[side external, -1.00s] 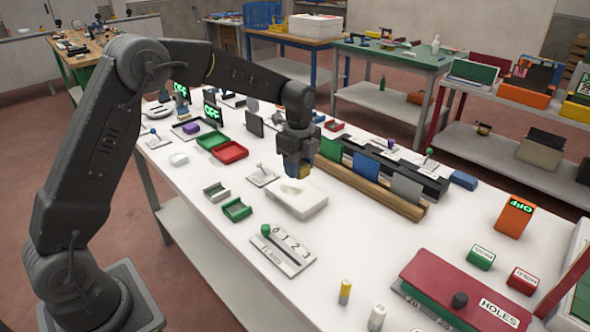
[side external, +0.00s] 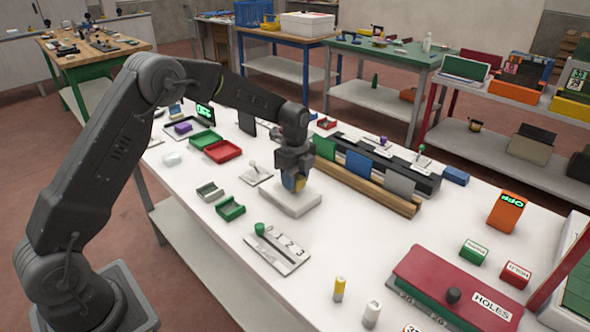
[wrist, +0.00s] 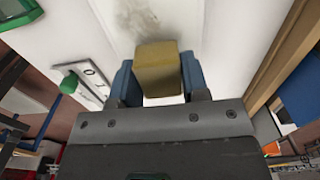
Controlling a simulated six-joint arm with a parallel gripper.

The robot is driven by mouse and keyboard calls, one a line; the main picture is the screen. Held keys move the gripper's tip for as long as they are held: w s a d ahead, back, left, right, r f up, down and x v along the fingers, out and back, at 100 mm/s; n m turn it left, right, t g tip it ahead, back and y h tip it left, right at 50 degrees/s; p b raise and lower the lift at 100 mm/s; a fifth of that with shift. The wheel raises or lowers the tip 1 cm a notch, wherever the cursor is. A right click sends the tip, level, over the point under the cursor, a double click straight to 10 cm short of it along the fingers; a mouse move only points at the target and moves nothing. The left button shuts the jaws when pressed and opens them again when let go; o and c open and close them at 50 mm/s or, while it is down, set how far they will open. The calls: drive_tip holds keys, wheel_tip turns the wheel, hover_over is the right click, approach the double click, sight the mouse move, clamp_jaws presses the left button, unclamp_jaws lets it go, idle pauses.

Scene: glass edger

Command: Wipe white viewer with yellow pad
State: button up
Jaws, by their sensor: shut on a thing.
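The white viewer (side external: 291,204) is a flat pale block on the white table, below my gripper in the side view. In the wrist view its white top (wrist: 110,14) carries a grey-brown smudge (wrist: 140,20) just beyond the pad. My gripper (side external: 294,182) points down over the viewer. It is shut on the yellow pad (wrist: 158,68), which sits between the two blue fingers. The pad is at or just above the viewer's top; I cannot tell whether they touch. In the side view the gripper hides part of the viewer's top and most of the pad.
A wooden rack (side external: 368,188) with coloured panels stands close on the right. A numbered plate with a green knob (side external: 275,248) lies in front. Small green (side external: 230,209) and grey trays are to the left.

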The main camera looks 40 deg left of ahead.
sight(275, 181)
drive_tip(key=shift+a+f, duration=0.35)
drive_tip(key=shift+f, duration=0.25)
drive_tip(key=shift+a+f, duration=0.3)
drive_tip(key=shift+f, duration=0.25)
drive_tip(key=shift+c, duration=0.3)
drive_tip(key=shift+a, duration=3)
drive_tip(key=shift+d, duration=3.7)
drive_tip(key=shift+s, duration=0.4)
drive_tip(key=shift+w+a, duration=0.1)
drive_tip(key=shift+a, duration=3.6)
drive_tip(key=shift+d, duration=3.55)
drive_tip(key=shift+d+r, duration=0.15)
drive_tip(key=shift+r, duration=0.05)
wheel_tip(275, 181, up, 8)
drive_tip(key=shift+f, duration=0.15)
drive_tip(key=shift+r, duration=0.2)
